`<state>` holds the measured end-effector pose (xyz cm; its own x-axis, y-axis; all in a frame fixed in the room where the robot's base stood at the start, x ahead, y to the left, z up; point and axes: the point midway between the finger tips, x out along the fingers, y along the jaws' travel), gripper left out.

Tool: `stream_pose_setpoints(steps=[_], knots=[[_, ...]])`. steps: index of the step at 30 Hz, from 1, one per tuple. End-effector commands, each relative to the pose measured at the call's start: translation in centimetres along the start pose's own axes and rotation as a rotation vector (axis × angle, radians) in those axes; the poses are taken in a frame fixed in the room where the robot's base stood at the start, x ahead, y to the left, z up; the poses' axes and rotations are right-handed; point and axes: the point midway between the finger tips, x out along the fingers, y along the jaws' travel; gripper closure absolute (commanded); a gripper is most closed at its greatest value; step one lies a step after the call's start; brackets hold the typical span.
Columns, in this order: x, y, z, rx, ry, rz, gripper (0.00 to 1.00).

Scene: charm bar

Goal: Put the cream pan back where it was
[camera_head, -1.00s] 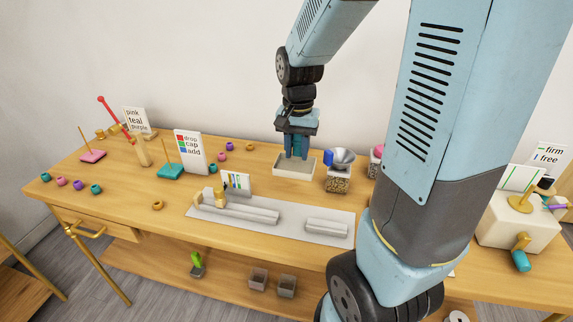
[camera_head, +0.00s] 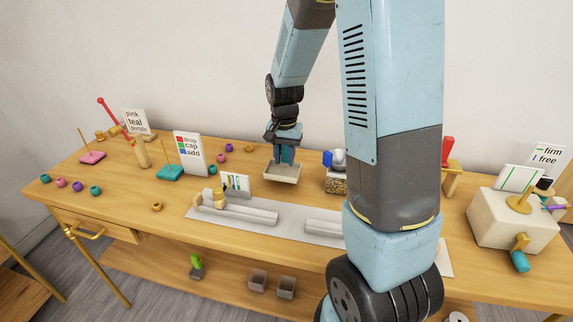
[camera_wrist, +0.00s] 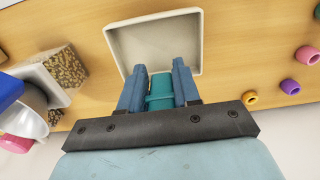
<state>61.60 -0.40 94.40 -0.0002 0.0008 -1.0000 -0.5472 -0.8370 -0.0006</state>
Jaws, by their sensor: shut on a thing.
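The cream pan (camera_head: 282,177) is a shallow square tray, near the back middle of the table in the head view. In the wrist view its open inside (camera_wrist: 155,42) looks empty. My gripper (camera_head: 284,160) is over the pan's back edge. In the wrist view my gripper (camera_wrist: 158,75) is shut on a teal piece (camera_wrist: 160,88) at the pan's near side, which looks like its handle. I cannot tell whether the pan's bottom touches the table.
A clear container of brown grains (camera_head: 336,185), with a metal bowl and a blue part above, stands to the right, partly behind my arm. A grey base plate (camera_head: 270,229) with light bars lies in front. Colored beads (camera_head: 221,157) and a word card (camera_head: 190,153) are to the left.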

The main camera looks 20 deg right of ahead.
Motion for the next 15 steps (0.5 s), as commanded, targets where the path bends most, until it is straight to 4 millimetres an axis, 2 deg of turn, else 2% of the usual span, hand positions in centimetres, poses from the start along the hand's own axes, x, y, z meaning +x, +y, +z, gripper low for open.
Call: stream_pose_setpoints(steps=[3, 6, 15], knots=[[1.8, 0.1, 0.1, 0.000, -0.004, 0.003, 0.97], [2.8, 0.1, 0.1, 0.000, -0.002, 0.002, 0.97], [3.0, 0.0, 0.1, 0.000, -0.001, 0.001, 0.97]])
